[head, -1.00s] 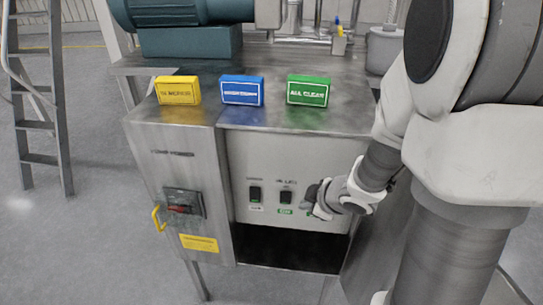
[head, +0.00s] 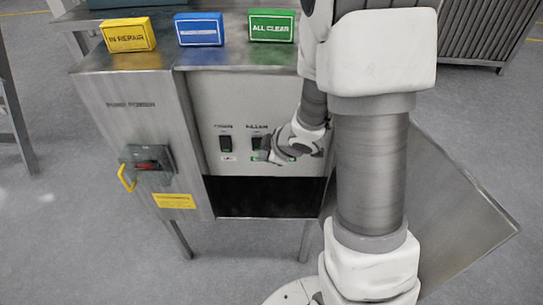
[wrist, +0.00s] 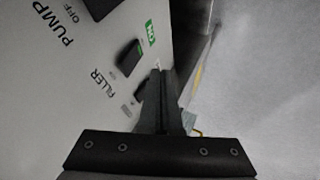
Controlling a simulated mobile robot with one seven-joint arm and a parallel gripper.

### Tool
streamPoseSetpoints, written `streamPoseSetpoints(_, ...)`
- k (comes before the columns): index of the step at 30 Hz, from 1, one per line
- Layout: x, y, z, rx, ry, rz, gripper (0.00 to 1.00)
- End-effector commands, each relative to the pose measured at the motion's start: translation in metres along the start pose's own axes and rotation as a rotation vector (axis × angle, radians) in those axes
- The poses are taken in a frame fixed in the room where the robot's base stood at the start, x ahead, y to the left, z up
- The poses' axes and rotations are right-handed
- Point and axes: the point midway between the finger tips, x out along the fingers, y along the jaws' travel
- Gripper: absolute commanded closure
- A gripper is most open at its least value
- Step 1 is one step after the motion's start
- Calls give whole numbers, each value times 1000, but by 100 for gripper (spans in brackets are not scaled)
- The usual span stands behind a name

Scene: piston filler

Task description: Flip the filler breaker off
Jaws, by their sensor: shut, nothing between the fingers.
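The filler breaker (head: 256,143) is a small black rocker on the grey panel, the right one of two switches visible in the head view. In the wrist view, the filler breaker (wrist: 130,57) has the FILLER label on one side and a green ON label (wrist: 150,32) on the other. I cannot tell its rocker position. My gripper (head: 263,151) is shut and empty, close to the breaker's right side. In the wrist view, my gripper's fingertips (wrist: 160,72) lie to the right of the breaker; contact is unclear.
The pump switch (head: 225,143) is left of the filler breaker. Another dark switch (wrist: 140,90) is partly hidden by my fingers. A red-handled disconnect (head: 148,165) is on the left panel. Yellow, blue and green sign blocks (head: 271,26) stand on top. A dark opening lies below.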

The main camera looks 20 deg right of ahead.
Motion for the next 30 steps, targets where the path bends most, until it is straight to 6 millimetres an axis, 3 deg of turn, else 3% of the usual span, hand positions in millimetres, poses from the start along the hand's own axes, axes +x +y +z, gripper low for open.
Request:
streamPoseSetpoints(1,16,-3,2,-2,0,-3,100)
streamPoseSetpoints(3,25,1,0,-2,0,-1,100)
streamPoseSetpoints(6,25,20,-2,-2,0,2,100)
streamPoseSetpoints(12,33,34,-2,-1,-1,1,100)
streamPoseSetpoints(30,33,44,-4,0,-1,0,100)
